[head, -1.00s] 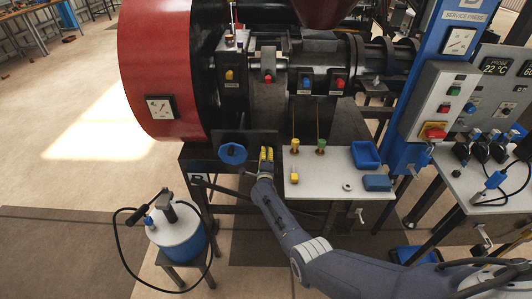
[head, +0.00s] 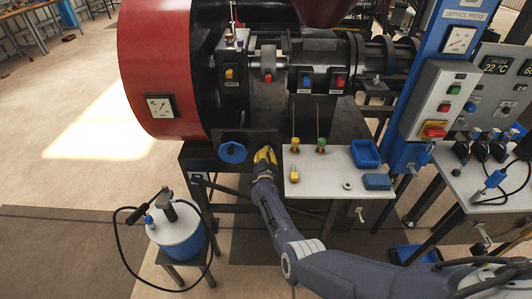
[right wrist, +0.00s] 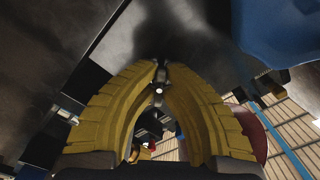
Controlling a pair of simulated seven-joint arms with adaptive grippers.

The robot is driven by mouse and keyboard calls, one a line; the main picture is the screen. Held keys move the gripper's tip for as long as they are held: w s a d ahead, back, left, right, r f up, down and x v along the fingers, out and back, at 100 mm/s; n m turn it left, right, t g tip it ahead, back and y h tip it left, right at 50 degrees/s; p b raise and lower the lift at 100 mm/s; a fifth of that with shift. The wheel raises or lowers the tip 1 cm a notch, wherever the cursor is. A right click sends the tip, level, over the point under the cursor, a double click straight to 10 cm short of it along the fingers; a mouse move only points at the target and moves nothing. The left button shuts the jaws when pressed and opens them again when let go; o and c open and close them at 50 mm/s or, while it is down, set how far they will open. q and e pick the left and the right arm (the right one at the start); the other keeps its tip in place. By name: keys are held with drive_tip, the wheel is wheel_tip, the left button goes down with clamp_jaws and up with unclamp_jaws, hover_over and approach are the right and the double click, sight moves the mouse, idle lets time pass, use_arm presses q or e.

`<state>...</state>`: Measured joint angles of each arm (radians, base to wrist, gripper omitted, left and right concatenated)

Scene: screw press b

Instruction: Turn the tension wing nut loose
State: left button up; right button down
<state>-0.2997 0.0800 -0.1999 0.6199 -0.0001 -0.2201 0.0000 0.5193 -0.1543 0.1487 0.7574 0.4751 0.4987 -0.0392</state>
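My right gripper (head: 265,152) is at the dark front plate of the press, just right of a blue handwheel (head: 232,153). In the right wrist view its yellow fingers (right wrist: 160,68) curve in and their tips nearly meet. A small grey metal piece with a bright spot, which looks like the tension wing nut (right wrist: 160,76), sits between the tips. The fingers look closed on it. In the head view the gripper hides the wing nut. The blue handwheel also shows large in the right wrist view (right wrist: 280,30). My left gripper is not in view.
A pale side table (head: 325,187) stands right of the gripper, with a blue tray (head: 366,154), a blue block (head: 377,182), a ring (head: 347,186) and yellow and green-topped pieces. A blue-and-white canister (head: 180,238) stands on a stool at lower left. Floor between is clear.

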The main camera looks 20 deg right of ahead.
drive_tip(key=shift+n, duration=0.8)
drive_tip(key=c, duration=1.5)
unclamp_jaws()
